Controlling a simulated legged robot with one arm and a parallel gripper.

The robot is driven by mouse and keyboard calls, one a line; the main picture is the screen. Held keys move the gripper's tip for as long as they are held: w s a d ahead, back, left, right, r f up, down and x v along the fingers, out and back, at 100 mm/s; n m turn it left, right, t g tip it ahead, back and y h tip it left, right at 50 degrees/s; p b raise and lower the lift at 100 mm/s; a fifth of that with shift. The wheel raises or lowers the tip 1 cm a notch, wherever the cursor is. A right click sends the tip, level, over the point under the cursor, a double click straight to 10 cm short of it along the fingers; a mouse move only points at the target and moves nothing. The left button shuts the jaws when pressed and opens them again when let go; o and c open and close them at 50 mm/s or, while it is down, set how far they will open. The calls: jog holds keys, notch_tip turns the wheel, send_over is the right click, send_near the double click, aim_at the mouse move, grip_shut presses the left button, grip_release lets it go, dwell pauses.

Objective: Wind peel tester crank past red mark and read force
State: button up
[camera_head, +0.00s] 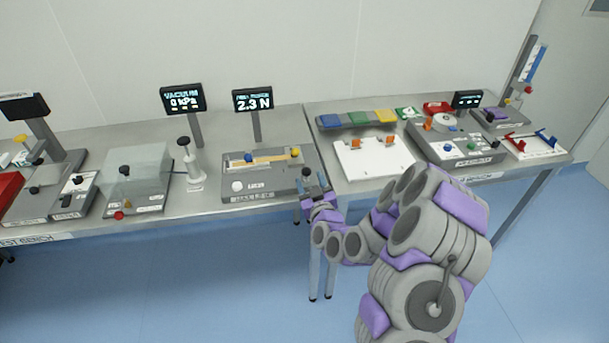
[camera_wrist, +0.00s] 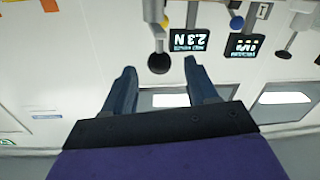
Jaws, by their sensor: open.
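The peel tester (camera_head: 236,196) is a grey base with a pale strip bed, a blue knob and a yellow knob, near the table's front edge. Its display (camera_head: 253,100) reads 2.3 N; the display also shows inverted in the wrist view (camera_wrist: 189,40). A dark round crank knob (camera_head: 306,171) is at the tester's right end. My gripper (camera_head: 314,182) is at that end, beside the knob. In the wrist view my gripper (camera_wrist: 159,66) is open, and the dark knob (camera_wrist: 158,63) appears between its blue fingertips. Contact cannot be told. I cannot make out a red mark.
A white board (camera_head: 372,162) with orange clips lies right of the tester. The blue floor in front is clear.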

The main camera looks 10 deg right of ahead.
aim_at(307, 173)
jog(key=shift+w+a+r+b, duration=0.15)
jog(key=shift+w+b, duration=0.25)
jog(key=shift+w, duration=1.35)
jog(key=shift+w+a+f+b, duration=0.1)
jog(key=shift+w+b, duration=0.25)
jog(key=shift+w, duration=1.35)
jog(key=shift+c, duration=0.3)
jog(key=c, duration=1)
